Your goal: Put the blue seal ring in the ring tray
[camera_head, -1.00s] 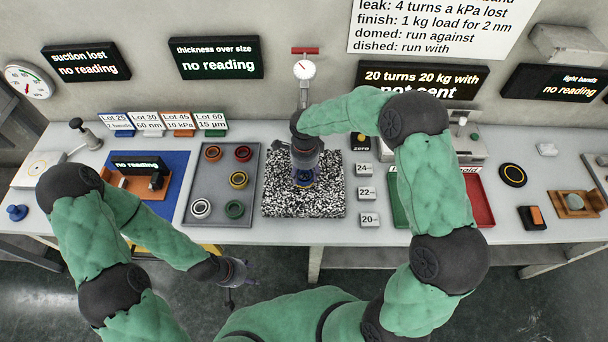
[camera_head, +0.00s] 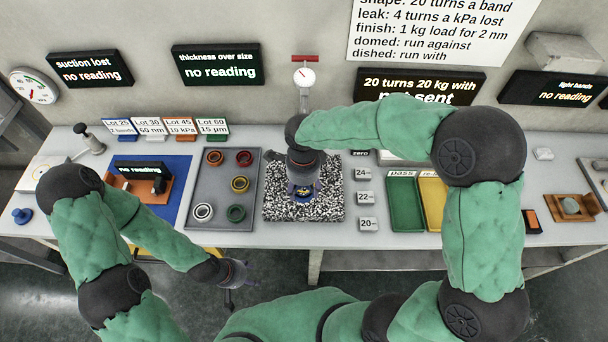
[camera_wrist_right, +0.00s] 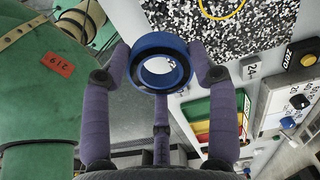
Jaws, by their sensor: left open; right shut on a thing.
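The blue seal ring (camera_wrist_right: 160,41) is between the purple fingers of my right gripper (camera_wrist_right: 163,72), which is shut on it. In the head view my right gripper (camera_head: 303,188) points down over the black-and-white speckled plate (camera_head: 275,208); the ring is hard to tell from the fingers there. The ring tray (camera_head: 211,184) is the grey tray left of this plate. It holds several rings in two columns, with a bare place at middle left. My left gripper (camera_head: 233,272) is open and empty, in front of the bench's front edge.
A dial gauge (camera_head: 304,77) stands behind the speckled plate. Small weight blocks (camera_head: 363,198) line its right side, with a green pass tray (camera_head: 404,207) and a yellow tray (camera_head: 432,204) beyond. A blue mat (camera_head: 178,195) lies left of the ring tray.

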